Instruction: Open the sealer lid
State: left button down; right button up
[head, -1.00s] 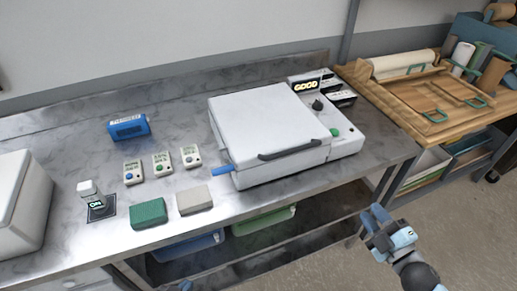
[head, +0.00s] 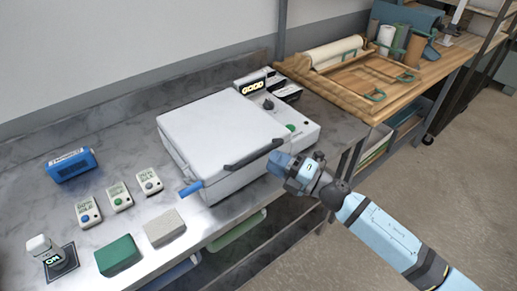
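The sealer (head: 205,178) stands on the metal bench, and its white lid (head: 215,128) is closed. A dark handle bar (head: 254,154) runs along the lid's front edge. A blue lever (head: 191,188) sticks out at the sealer's front left corner. My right gripper (head: 279,162) is at the right end of the handle, close to the sealer's front right corner. I cannot tell whether it touches the handle, and its fingers are too blurred together to show whether they are open. My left gripper is not in view.
A sign reading GOOD (head: 252,87) and a green button (head: 290,127) are at the sealer's back and right. Left are a blue box (head: 72,165), several small meters (head: 119,196), a green block (head: 118,255) and a grey block (head: 164,227). A wooden bench (head: 345,85) stands at right.

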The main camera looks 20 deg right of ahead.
aim_at(259, 153)
jog(key=x, duration=0.5)
jog(key=shift+p, duration=0.4)
grip_shut()
